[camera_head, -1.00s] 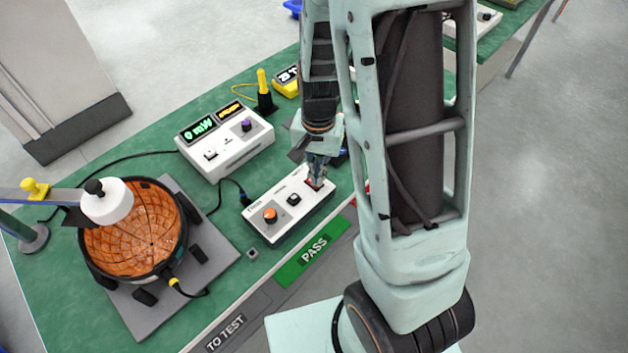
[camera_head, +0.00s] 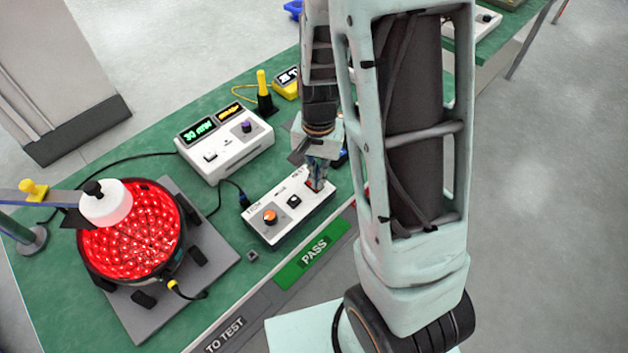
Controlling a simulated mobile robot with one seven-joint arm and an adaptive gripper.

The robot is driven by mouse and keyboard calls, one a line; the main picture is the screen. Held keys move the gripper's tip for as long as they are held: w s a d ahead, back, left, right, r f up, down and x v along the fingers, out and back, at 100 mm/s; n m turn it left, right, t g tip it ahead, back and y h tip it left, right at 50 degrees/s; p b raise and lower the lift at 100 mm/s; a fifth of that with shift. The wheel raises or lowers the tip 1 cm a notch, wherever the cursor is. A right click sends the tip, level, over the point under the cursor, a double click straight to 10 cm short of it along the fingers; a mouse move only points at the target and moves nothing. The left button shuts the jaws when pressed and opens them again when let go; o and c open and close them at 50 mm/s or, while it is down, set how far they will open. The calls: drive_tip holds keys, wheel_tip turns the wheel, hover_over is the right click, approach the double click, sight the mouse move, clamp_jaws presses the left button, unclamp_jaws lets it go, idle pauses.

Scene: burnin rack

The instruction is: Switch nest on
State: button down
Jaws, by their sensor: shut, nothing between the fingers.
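The nest (camera_head: 131,232) is a round black-rimmed bowl on a grey plate at the left, its inside glowing bright red. The white control box (camera_head: 289,208) stands right of it, with an orange knob (camera_head: 269,216), a black switch (camera_head: 294,201) and a red switch at its right end. My gripper (camera_head: 316,185) is shut and empty, pointing down at the red switch and hiding most of it. The fingertips appear to touch the switch, but I cannot be sure.
A white meter (camera_head: 225,141) behind the box has a lit green display and a purple knob. A white cap (camera_head: 105,204) on an arm hangs over the nest. A green PASS label (camera_head: 312,252) and a TO TEST label (camera_head: 226,335) lie along the front edge.

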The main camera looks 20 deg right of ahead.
drive_tip(key=shift+r+p, duration=2.55)
drive_tip(key=shift+r, duration=0.75)
drive_tip(key=shift+f, duration=0.1)
